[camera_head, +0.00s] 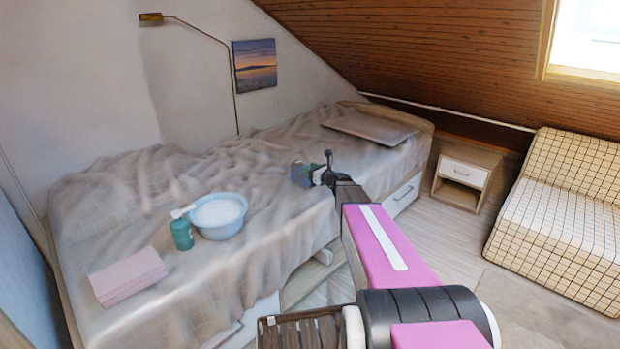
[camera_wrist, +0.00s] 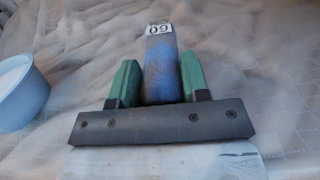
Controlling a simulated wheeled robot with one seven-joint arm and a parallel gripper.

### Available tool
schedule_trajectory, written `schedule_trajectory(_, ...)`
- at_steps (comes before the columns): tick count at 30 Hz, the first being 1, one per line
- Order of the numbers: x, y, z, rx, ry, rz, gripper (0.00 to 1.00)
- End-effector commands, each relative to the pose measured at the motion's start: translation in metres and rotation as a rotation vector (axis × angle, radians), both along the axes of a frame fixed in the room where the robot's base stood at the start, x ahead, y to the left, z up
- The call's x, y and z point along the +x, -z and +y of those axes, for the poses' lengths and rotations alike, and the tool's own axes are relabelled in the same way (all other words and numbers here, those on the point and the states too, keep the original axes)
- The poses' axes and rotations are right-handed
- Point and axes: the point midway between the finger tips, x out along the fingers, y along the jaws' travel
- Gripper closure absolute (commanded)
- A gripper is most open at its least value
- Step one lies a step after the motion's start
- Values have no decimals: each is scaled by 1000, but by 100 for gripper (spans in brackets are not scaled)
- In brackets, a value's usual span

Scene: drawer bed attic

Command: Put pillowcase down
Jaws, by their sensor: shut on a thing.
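My gripper (camera_head: 312,175) is over the front half of the bed, right of the blue basin. In the wrist view its two green fingers (camera_wrist: 158,76) are shut on a narrow blue item (camera_wrist: 160,58) with a white label bearing dark marks. I cannot tell whether this item is the pillowcase, or whether it touches the bed cover. A folded pink cloth (camera_head: 128,276) lies flat at the bed's near left. The bed (camera_head: 262,165) has a rumpled beige cover, which fills most of the wrist view.
A light blue basin (camera_head: 219,228) with white contents stands on the bed, beside a green bottle (camera_head: 181,235). It shows at the left edge of the wrist view (camera_wrist: 22,100). A flat grey-brown pillow (camera_head: 368,127) lies at the far end. A nightstand (camera_head: 463,175) and checked sofa (camera_head: 556,225) stand right.

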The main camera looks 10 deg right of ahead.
Motion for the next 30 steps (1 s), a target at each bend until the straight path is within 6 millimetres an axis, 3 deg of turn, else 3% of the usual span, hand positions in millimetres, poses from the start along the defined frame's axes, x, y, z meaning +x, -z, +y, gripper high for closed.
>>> schedule_trajectory(8,0,35,0,1,0,2,69)
schedule_trajectory(20,0,39,1,1,0,1,69)
schedule_trajectory(21,0,39,1,0,0,1,45)
schedule_trajectory(22,0,39,1,0,0,1,35)
schedule_trajectory(30,0,38,1,1,0,1,32)
